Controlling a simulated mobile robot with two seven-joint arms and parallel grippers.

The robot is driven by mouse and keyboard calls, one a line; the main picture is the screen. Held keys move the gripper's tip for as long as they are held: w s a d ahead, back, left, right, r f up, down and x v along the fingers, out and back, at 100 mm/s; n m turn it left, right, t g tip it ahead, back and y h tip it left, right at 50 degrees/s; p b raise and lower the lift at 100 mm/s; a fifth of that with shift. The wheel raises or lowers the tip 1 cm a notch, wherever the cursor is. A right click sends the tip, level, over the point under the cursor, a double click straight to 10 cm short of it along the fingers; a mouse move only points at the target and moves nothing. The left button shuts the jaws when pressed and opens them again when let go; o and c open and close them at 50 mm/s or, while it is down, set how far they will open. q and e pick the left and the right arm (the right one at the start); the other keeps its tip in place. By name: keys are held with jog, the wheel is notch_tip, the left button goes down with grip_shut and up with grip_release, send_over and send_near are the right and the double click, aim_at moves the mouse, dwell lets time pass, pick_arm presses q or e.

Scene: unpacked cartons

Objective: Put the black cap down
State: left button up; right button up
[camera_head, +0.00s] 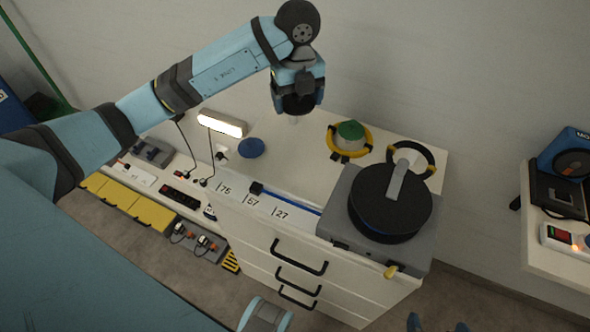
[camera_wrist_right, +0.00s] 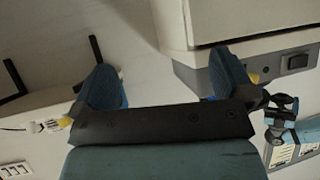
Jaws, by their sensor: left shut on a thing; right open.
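My left gripper (camera_head: 298,96) hangs above the white worktop (camera_head: 300,150), pointing down. It is shut on a dark round thing, which looks like the black cap (camera_head: 298,104); the fingers partly hide it. It appears held above the surface, with a small pale thing visible just below it. My right gripper (camera_wrist_right: 163,80) shows in the right wrist view with its two blue fingertips wide apart and nothing between them.
A green-topped part in a yellow ring (camera_head: 350,132), a blue disc (camera_head: 250,148) and a lit lamp (camera_head: 222,124) are on the worktop. A grey machine with a black round top (camera_head: 391,202) stands at the right corner. Drawers with black handles (camera_head: 300,255) face front.

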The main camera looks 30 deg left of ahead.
pick_arm(q)
jog(key=n, duration=0.3)
jog(key=shift+s+a+f+n, duration=0.15)
jog(key=shift+s+f+n, duration=0.05)
jog(key=shift+n, duration=0.2)
jog(key=shift+f, duration=0.25)
jog(key=b, duration=0.2)
send_over(295, 168)
jog(key=shift+n, duration=0.3)
notch_tip(295, 168, down, 13)
jog(key=shift+r, duration=0.1)
jog(key=shift+f+b, duration=0.3)
jog(key=shift+f, duration=0.6)
notch_tip(295, 168, down, 5)
jog(key=shift+r+b, duration=0.1)
jog(key=shift+b, duration=0.25)
pick_arm(e)
jog(key=shift+w+a+f, duration=0.15)
jog(key=shift+a+f, duration=0.1)
jog(key=shift+f, duration=0.15)
